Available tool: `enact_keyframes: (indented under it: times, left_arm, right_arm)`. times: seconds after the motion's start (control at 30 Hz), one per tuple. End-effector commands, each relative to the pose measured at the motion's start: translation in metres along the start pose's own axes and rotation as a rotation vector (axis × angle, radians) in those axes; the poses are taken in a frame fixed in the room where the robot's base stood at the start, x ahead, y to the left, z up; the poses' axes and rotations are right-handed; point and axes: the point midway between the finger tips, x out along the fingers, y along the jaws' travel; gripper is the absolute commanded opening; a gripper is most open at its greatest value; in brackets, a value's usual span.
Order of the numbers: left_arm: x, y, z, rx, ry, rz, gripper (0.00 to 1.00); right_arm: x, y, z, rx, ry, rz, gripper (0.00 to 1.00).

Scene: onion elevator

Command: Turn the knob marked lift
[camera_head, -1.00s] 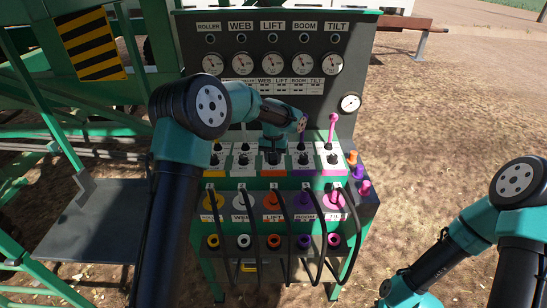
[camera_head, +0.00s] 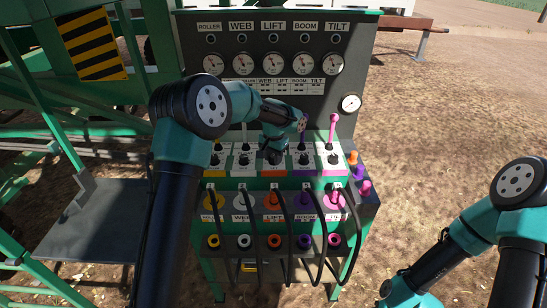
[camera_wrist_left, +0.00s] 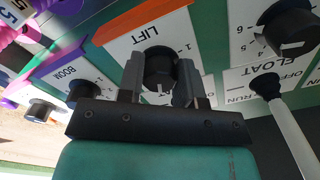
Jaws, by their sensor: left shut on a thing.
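The lift knob (camera_wrist_left: 159,64) is a round black knob with a white pointer line, on a white plate marked LIFT with an orange edge. My left gripper (camera_wrist_left: 159,82) has one finger on each side of it and is shut on it. In the head view my left gripper (camera_head: 274,155) is over the middle of the knob row and hides most of the lift knob. The knob's pointer line points toward the gripper's base in the left wrist view. My right gripper is out of view; only part of that arm shows at lower right.
The boom knob (camera_wrist_left: 85,93) and a knob by the FLOAT label (camera_wrist_left: 285,28) flank it. A pale lever (camera_wrist_left: 290,130) stands close at right. Open ground lies to the right.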

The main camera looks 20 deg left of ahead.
Motion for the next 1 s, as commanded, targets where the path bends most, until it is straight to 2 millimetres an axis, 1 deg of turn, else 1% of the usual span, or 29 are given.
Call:
enact_keyframes:
  times: [0.1,0.13,0.3,0.4,0.63,0.77,0.87,1.0]
  left_arm:
    - [-0.001,0.0,0.0,-0.001,0.001,0.0,0.09]
    - [-0.001,0.0,0.0,-0.001,0.001,0.0,0.35]
    - [-0.001,0.0,0.0,-0.001,0.001,0.0,0.51]
    - [0.0,0.0,0.0,-0.001,0.001,0.0,0.58]
    - [-0.001,0.0,0.0,-0.001,0.0,0.0,0.58]
    - [-0.006,0.0,0.0,-0.002,0.001,-0.001,0.58]
    - [-0.016,0.0,-0.001,-0.002,0.003,-0.001,0.58]
    - [-0.037,0.0,-0.001,-0.002,0.004,-0.001,0.58]
  right_arm:
    - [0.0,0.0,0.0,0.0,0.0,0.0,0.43]
    - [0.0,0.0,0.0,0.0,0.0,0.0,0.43]
    - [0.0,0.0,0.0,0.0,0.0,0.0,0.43]
    - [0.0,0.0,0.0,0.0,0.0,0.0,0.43]
    - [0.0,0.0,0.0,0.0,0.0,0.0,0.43]
    - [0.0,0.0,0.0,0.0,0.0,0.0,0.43]
    - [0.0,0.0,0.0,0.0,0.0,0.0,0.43]
    - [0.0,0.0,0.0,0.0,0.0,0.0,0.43]
